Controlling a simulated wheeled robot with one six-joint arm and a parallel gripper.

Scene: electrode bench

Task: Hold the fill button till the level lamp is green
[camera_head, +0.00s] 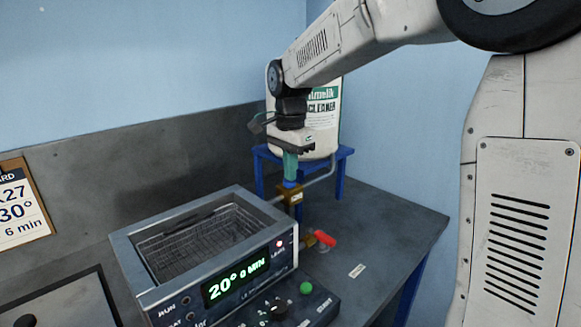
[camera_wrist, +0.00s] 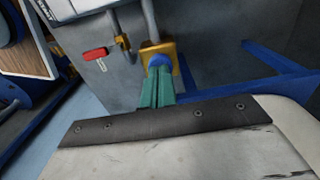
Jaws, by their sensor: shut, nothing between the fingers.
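The fill button, a blue cap (camera_head: 292,184), sits on top of a brass valve block (camera_head: 290,196) behind the bath's right corner. In the wrist view the blue cap (camera_wrist: 160,62) shows at the fingertips, above the brass block (camera_wrist: 150,50). My gripper (camera_head: 290,178) points down with its green fingers shut and empty, the tips right at the blue cap. They seem to touch it; I cannot tell how far it is pressed. The level lamp (camera_head: 279,244) on the bath's front panel glows red. The bath (camera_head: 125,240) has a wire basket inside; any liquid is hard to see.
A red-handled tap (camera_head: 324,238) stands right of the bath. A cleaner jug (camera_head: 325,125) stands on a blue stand (camera_head: 343,160) behind my gripper. A green button (camera_head: 306,287) and black knob are in front. The bench's right side (camera_head: 400,225) is mostly clear.

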